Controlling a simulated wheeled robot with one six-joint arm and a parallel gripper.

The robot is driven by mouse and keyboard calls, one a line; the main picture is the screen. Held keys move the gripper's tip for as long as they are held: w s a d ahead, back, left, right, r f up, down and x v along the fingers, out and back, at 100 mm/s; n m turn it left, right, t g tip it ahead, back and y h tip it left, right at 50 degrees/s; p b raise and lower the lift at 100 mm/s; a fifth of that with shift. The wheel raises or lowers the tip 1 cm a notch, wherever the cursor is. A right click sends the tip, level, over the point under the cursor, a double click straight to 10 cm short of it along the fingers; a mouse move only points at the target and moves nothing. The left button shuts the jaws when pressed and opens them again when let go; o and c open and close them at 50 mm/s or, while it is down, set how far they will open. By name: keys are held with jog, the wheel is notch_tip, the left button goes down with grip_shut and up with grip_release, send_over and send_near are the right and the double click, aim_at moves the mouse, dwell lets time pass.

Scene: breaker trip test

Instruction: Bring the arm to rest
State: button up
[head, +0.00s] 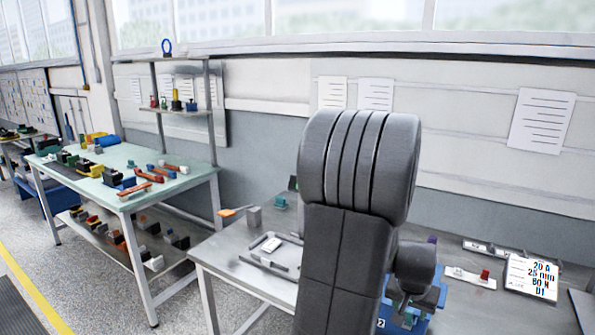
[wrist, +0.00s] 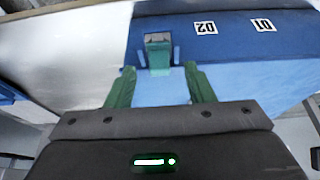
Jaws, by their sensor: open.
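My gripper (wrist: 161,88) shows in the wrist view with its two green fingers spread apart and nothing between them. Part of a blue fixture (head: 432,298) shows beside the arm at the lower right.
A card (head: 532,277) reading 20 A, 25 mm, 80 N, D1 stands at the bench's right. A small plate with a red piece (head: 485,275) lies beside it. A grey frame (head: 270,250) and an orange-handled tool (head: 236,211) lie left of my arm. A second table (head: 120,165) holds several parts.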

jog(key=shift+w+d+f, duration=0.15)
jog(key=shift+f, duration=0.35)
jog(key=shift+r, duration=0.2)
